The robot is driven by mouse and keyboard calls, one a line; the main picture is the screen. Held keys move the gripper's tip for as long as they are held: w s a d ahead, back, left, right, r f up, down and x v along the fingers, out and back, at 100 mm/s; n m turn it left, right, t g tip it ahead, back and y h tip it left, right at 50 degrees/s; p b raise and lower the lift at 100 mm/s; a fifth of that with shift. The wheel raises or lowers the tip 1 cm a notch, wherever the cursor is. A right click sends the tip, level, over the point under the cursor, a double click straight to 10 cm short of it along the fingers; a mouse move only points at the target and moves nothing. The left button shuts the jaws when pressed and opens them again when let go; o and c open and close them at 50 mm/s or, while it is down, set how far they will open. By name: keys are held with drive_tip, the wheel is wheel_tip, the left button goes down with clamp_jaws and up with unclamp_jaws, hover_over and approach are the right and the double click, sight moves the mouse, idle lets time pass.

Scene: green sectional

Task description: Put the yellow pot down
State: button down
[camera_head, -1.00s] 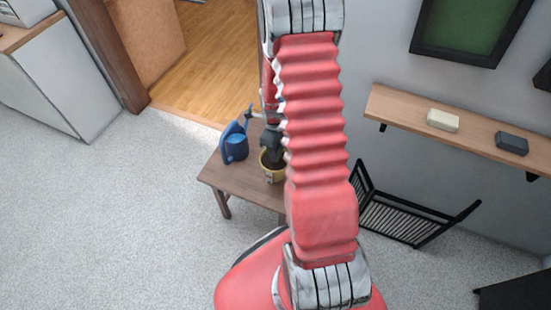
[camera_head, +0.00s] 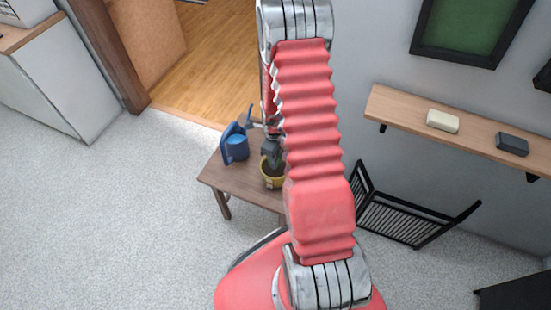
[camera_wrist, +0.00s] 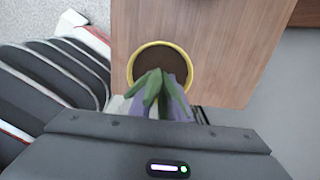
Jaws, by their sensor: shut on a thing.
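The yellow pot (camera_head: 272,182) shows in the head view over the small brown wooden table (camera_head: 210,178), partly hidden behind my arm. In the wrist view the round yellow rim (camera_wrist: 189,70) surrounds a dark inside. My gripper (camera_head: 270,153) comes down to the pot from above and is shut on it. In the wrist view the gripper (camera_wrist: 160,90) overlaps the pot's near side, with green and purple-grey shapes there. The pot looks upright. I cannot tell whether its base touches the tabletop.
A blue watering can (camera_head: 235,146) stands on the table just left of the pot. A black slatted rack (camera_head: 400,215) is right of the table. A wall shelf (camera_head: 475,130) holds a cream block (camera_head: 442,121) and a dark block (camera_head: 512,144). The carpet at left is clear.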

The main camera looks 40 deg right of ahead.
drive_tip(key=c, duration=1.7)
unclamp_jaws()
drive_tip(key=shift+o, duration=0.2)
drive_tip(key=shift+r, duration=6.05)
